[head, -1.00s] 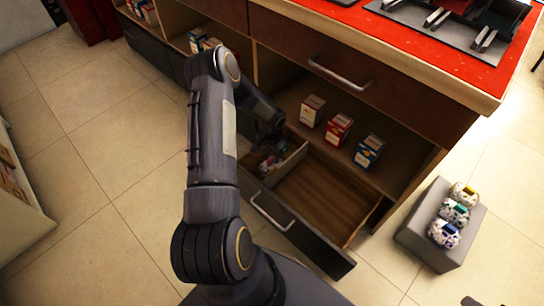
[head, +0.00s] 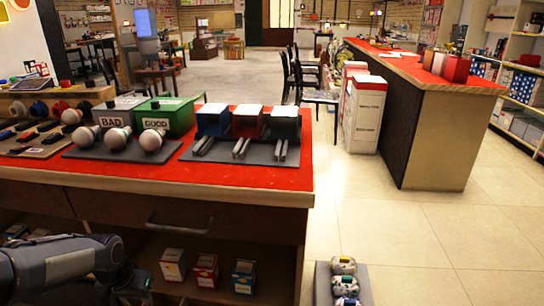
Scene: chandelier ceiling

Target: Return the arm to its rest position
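My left arm (head: 60,265) comes in at the lower left, dark grey, in front of the open shelf under the red-topped counter. Its far end, with my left gripper (head: 135,287), shows small and dark at the bottom edge, left of the small boxes. The fingers cannot be made out, so I cannot tell whether they are open or shut. My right gripper is out of view. The drawer below the shelf is out of this view.
The red counter (head: 240,178) holds bulbs, a BAD box (head: 110,110) and a GOOD box (head: 165,115). Small boxes (head: 206,270) stand on the shelf below. A grey block with patterned items (head: 344,284) sits on the floor.

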